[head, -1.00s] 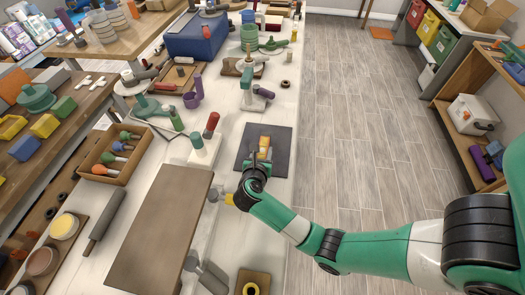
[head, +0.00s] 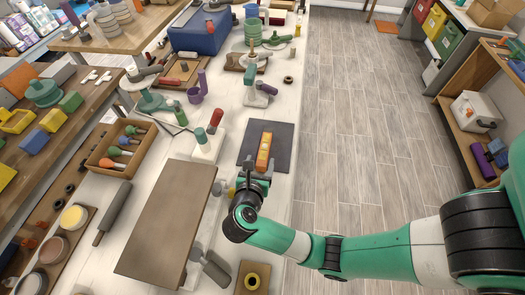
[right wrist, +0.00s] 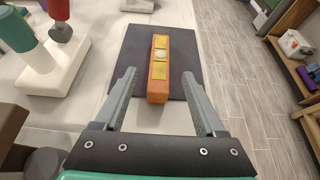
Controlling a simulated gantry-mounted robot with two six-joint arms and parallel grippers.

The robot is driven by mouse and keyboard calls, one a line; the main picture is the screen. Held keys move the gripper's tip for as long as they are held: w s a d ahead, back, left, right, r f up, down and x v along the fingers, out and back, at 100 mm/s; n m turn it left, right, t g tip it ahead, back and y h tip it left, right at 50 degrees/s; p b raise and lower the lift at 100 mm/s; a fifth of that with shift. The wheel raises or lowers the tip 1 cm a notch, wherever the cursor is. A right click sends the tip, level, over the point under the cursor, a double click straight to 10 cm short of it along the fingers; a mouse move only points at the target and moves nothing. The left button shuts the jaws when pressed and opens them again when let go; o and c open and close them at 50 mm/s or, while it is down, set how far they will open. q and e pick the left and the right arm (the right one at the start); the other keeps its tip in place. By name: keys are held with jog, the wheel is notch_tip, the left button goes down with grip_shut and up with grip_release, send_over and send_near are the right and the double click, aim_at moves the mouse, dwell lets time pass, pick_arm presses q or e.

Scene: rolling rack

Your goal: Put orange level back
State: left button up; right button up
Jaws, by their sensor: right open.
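The orange level (head: 264,152) lies on the dark grey mat (head: 283,149) on the long white table. In the right wrist view the level (right wrist: 158,76) lies lengthwise, pointing away from me, on the mat (right wrist: 185,82). My right gripper (head: 257,177) is at the near edge of the mat, just behind the near end of the level. Its two fingers (right wrist: 161,98) are apart, one to each side of the level's near end, with nothing held between them. My left gripper is not in any view.
A brown board (head: 165,222) lies left of my right gripper. A white block with green and red handles (head: 208,140) stands left of the mat. A small block with a yellow ring (head: 252,279) is at the near edge. The floor right of the table is clear.

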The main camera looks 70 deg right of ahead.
jog(key=shift+v, duration=0.8)
